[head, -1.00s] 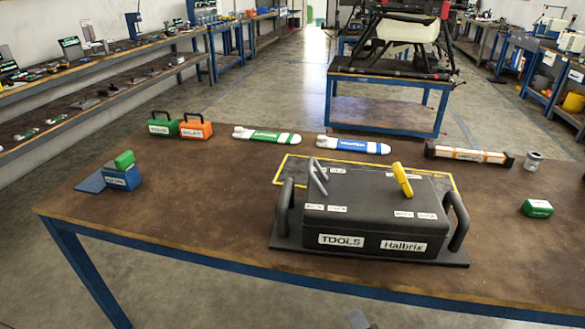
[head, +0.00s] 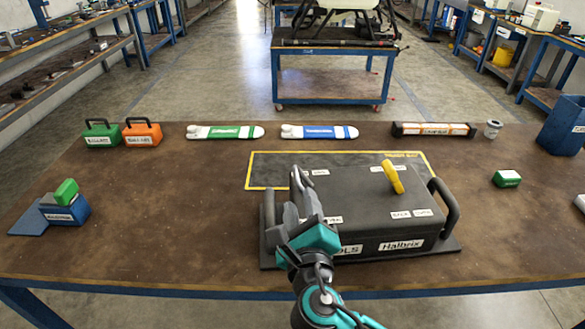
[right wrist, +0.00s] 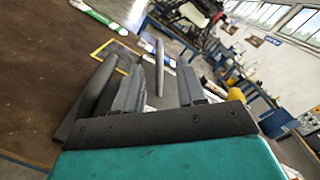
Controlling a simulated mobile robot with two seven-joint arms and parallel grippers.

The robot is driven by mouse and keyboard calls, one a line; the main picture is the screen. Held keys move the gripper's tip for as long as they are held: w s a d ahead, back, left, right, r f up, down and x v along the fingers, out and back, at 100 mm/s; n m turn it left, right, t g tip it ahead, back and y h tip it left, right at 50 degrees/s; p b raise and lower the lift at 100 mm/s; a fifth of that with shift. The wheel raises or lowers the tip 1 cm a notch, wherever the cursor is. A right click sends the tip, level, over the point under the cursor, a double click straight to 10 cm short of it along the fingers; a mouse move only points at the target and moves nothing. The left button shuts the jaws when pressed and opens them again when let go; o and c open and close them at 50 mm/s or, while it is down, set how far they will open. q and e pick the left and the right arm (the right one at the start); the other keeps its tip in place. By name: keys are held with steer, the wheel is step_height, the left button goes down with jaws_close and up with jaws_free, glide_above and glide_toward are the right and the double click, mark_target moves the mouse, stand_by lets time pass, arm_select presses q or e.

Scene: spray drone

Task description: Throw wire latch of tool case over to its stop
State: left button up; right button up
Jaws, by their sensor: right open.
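The tool case (head: 400,244) is a dark grey box with TOOLS and Halbrix labels and a black handle at each end, standing at the table's front. Its wire latch (head: 297,177), a grey bar, sticks up at the left part of the lid. A yellow lever (head: 393,177) stands on the lid's right part. My right gripper (head: 300,206) is open over the case's left part, partly hiding the latch and the left handle. In the right wrist view the latch (right wrist: 160,66) shows between the two open fingers (right wrist: 160,78); contact cannot be told. My left gripper is not in view.
The left handle (right wrist: 98,86) is close beside one finger. Green (head: 225,132) and blue (head: 320,132) tools lie at the back. A blue block (head: 66,211) sits far left. The table between is clear.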

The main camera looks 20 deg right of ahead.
mark_target(295, 167)
steer(key=w, duration=0.3)
steer(key=w+d, duration=0.1)
steer(key=w, duration=0.3)
steer(key=w+d, duration=0.1)
steer(key=w, duration=0.2)
steer(key=shift+w, duration=0.15)
jaws_close()
